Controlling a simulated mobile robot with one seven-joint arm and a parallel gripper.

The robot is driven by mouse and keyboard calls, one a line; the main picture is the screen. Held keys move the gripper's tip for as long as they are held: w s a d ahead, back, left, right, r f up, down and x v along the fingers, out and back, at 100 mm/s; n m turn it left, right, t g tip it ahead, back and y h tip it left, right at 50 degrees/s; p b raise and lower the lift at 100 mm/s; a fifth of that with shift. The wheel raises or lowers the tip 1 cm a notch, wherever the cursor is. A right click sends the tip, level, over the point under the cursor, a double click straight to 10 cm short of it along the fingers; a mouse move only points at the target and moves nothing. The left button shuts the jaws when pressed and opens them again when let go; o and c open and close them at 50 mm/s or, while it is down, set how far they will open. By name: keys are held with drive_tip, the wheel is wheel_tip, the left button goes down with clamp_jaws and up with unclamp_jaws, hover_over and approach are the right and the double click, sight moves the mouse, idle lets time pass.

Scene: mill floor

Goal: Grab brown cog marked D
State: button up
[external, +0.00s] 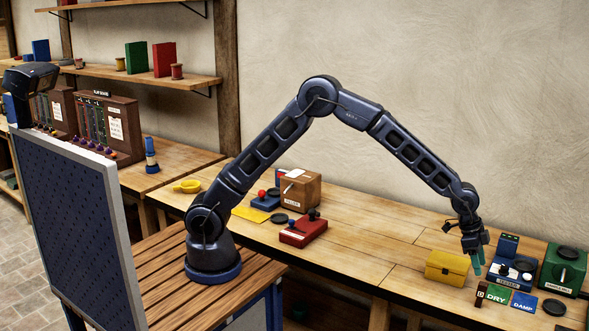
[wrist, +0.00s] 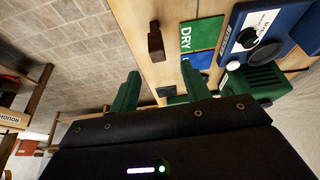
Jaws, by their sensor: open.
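A small brown piece marked D (external: 481,291) stands at the front edge of the table, left of the green DRY plate; at this size it looks like a block and I make out no teeth. In the wrist view, a brown piece (wrist: 155,42), probably the same one, lies ahead of the fingertips; no letter shows on it there. My gripper (external: 477,269) points down, above and slightly behind the piece. In the wrist view, the green fingers of my gripper (wrist: 160,72) are apart with nothing between them.
The green DRY plate (external: 497,294) and blue DAMP plate (external: 524,302) lie right of the piece. Behind them stand a blue tester (external: 503,278) and a green machine (external: 563,268). A yellow box (external: 446,267) is close on the left. The table's middle is clear.

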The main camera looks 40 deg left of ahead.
sight(483, 284)
drive_tip(key=x, duration=1)
drive_tip(key=shift+s, duration=0.2)
drive_tip(key=shift+r, duration=0.1)
clamp_jaws()
